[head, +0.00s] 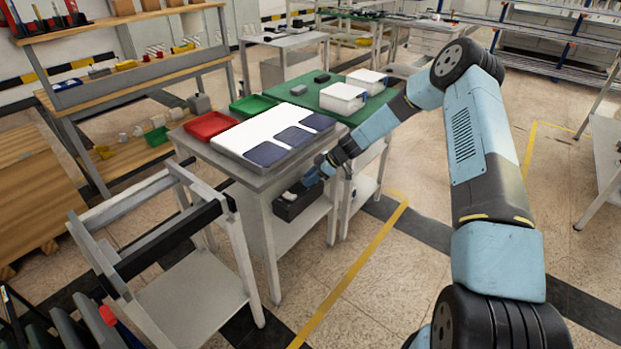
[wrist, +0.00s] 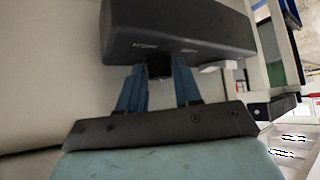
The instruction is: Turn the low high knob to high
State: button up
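A dark box (wrist: 190,22) fills the top of the wrist view, with small pale lettering on its face that is too small to read. A short dark knob (wrist: 159,68) juts from it. My gripper (wrist: 159,75) has one blue finger on each side of the knob, and the knob fills the gap between the fingertips. Which way the knob points cannot be told. In the head view the same dark box (head: 290,208) sits on the lower shelf of a grey bench, with my gripper (head: 311,181) at its upper right side; the knob is hidden there.
Above the box is the bench top (head: 262,180) with a white panel bearing dark blue sheets, a red tray (head: 211,125) and a green tray (head: 253,105). A bench leg (head: 270,250) stands just left of the box. Open floor lies to the right.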

jog(key=shift+w, duration=0.1)
jog(key=c, duration=0.5)
jog(key=shift+o, duration=0.2)
jog(key=shift+d+m, duration=0.1)
jog(key=shift+m, duration=0.2)
jog(key=m+t, duration=0.2)
jog(key=shift+s+m, duration=0.2)
jog(key=shift+m, duration=0.1)
jog(key=m+t, duration=0.1)
jog(key=m+t+h, duration=0.1)
jog(key=m+t, duration=0.1)
jog(key=shift+s+a+r+m+h, duration=0.1)
jog(key=shift+s+a+m+h, duration=0.1)
jog(key=shift+m+h, duration=0.1)
jog(key=m+t+h, duration=0.1)
jog(key=m, duration=0.1)
jog(key=m+t+h, duration=0.1)
jog(key=m, duration=0.1)
jog(key=m+t+h, duration=0.1)
jog(key=m, duration=0.1)
jog(key=shift+s+a+r+h, duration=0.1)
jog(key=shift+a+h, duration=0.25)
jog(key=shift+h, duration=0.05)
jog(key=shift+a+m+t+h, duration=0.15)
jog(key=shift+m+t+h, duration=0.25)
jog(key=shift+m+h, duration=1.2)
jog(key=shift+m, duration=0.7)
